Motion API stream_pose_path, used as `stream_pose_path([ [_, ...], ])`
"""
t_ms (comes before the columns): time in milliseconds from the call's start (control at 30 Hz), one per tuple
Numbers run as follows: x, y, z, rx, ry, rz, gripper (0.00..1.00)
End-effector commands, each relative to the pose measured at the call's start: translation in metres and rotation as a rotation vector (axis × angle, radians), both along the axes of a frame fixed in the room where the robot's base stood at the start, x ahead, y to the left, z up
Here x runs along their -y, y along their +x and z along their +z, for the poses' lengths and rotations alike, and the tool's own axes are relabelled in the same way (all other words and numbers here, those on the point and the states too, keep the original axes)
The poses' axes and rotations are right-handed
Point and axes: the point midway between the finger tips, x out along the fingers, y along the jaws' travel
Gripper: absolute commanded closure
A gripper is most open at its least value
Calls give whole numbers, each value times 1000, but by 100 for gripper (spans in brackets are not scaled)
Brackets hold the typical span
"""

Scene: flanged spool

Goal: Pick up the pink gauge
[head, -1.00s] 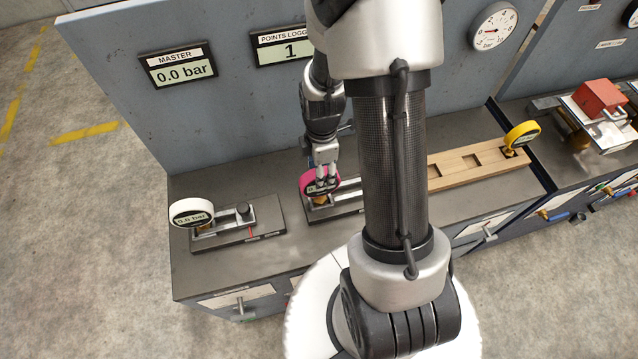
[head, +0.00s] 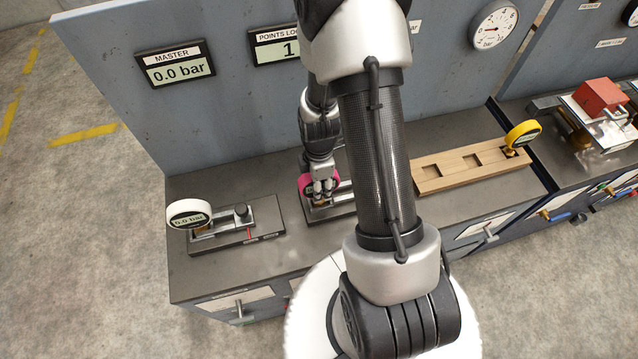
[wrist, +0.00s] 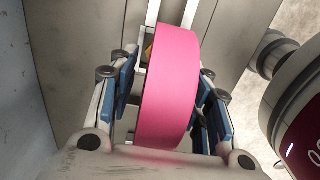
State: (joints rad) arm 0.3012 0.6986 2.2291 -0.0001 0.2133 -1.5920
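The pink gauge (head: 306,183) stands upright in a metal fixture in the middle of the bench, partly hidden by my gripper (head: 322,188). In the wrist view the pink gauge (wrist: 170,90) shows its broad pink rim edge-on. My gripper's blue-padded fingers (wrist: 166,100) stand on either side of it. A narrow gap shows at the left pad; on the right side the pad is very close and I cannot tell if it touches. The gauge's face is hidden from the wrist view.
A white gauge (head: 189,213) sits in another fixture to the left. A wooden rack (head: 440,178) with empty recesses lies to the right, with a yellow gauge (head: 522,135) at its far end. A grey panel (head: 230,110) rises behind the bench.

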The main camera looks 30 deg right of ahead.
Motion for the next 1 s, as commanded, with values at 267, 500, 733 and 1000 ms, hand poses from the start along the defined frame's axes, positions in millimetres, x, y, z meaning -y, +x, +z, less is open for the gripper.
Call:
stream_pose_path([
  [267, 0, 0, 0, 0, 0, 0, 77],
  [500, 0, 0, 0, 0, 0, 0, 93],
  [733, 0, 0, 0, 0, 0, 0, 100],
  [1000, 0, 0, 1, 0, 0, 0, 100],
])
